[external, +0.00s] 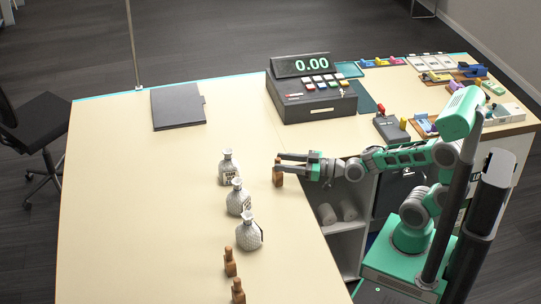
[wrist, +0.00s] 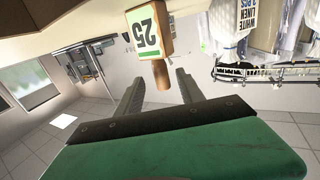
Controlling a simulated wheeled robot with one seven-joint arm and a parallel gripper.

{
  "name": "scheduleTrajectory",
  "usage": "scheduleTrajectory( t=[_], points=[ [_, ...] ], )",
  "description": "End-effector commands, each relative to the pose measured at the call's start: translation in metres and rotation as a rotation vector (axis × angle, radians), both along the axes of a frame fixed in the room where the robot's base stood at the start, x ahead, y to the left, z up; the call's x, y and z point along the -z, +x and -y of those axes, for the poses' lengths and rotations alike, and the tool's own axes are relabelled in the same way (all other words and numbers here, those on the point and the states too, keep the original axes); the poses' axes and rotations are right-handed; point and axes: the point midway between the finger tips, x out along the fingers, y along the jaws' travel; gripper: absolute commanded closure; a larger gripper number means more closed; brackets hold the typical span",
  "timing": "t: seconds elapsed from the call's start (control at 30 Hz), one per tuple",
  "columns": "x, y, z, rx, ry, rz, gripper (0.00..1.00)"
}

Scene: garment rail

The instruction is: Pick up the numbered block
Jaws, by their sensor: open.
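A wooden block (external: 278,178) with a narrower neck stands upright on the pale counter, near its right edge. In the wrist view the numbered block (wrist: 151,30) has a white face reading 25, and its brown neck points toward the space between my fingers. My gripper (external: 281,162) is at the neck's height in the external view. In the wrist view my gripper (wrist: 158,85) is open, with its fingers on either side of the neck's end. I cannot tell whether either finger touches it.
Several patterned white bottles (external: 239,198) stand left of and below the block. Two more wooden blocks (external: 230,263) are nearer the bottom. A cash register (external: 312,95) and a dark folder (external: 178,106) lie farther back. The counter's left part is clear.

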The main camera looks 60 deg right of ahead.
Motion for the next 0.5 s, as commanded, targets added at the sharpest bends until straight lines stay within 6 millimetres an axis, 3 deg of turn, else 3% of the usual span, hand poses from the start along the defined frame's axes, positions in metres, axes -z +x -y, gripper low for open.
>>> scheduleTrajectory(
  t=[0.3, 0.5],
  points=[
    [0.000, 0.045, -0.021, -0.001, 0.000, -0.004, 0.55],
    [0.000, 0.047, -0.021, 0.001, 0.000, -0.002, 0.55]
  ],
)
